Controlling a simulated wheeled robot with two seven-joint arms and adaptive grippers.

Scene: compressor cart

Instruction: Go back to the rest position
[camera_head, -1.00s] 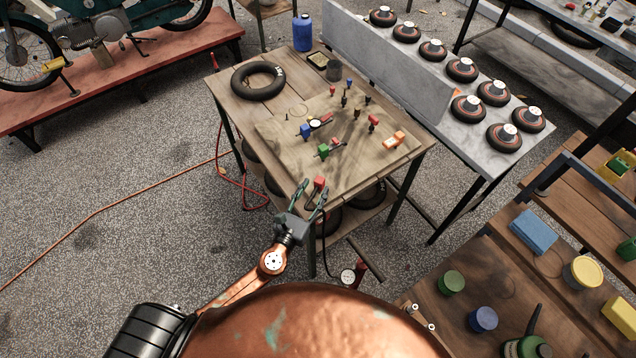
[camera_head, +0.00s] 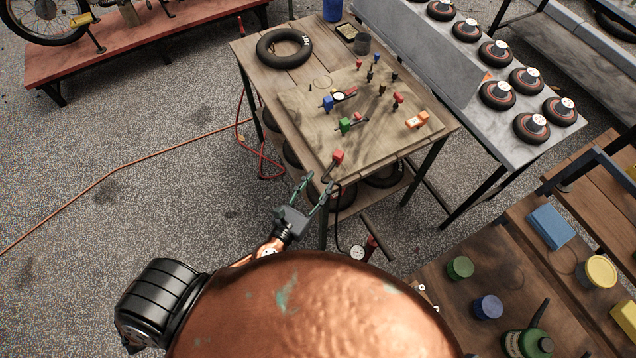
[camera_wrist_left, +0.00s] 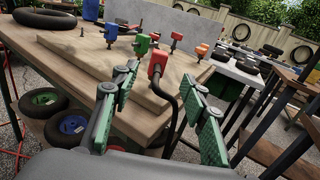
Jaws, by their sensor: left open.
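My left gripper (camera_head: 314,186) is open and empty in the head view, just off the near corner of the wooden worktable (camera_head: 262,80). In the left wrist view its two green-padded fingers (camera_wrist_left: 168,112) stand apart. A red-ended tool with a black hose (camera_head: 337,158) sits at the near edge of the board; in the wrist view the red end (camera_wrist_left: 157,64) shows between and beyond the fingers, apart from them. My right gripper is in neither view.
On the board (camera_head: 300,108) stand several coloured tools, among them a green one (camera_head: 346,125) and an orange one (camera_head: 417,120). A tyre (camera_head: 284,48) lies at the back. A shelf bench (camera_head: 520,240) stands right. Open gravel (camera_head: 150,200) lies left.

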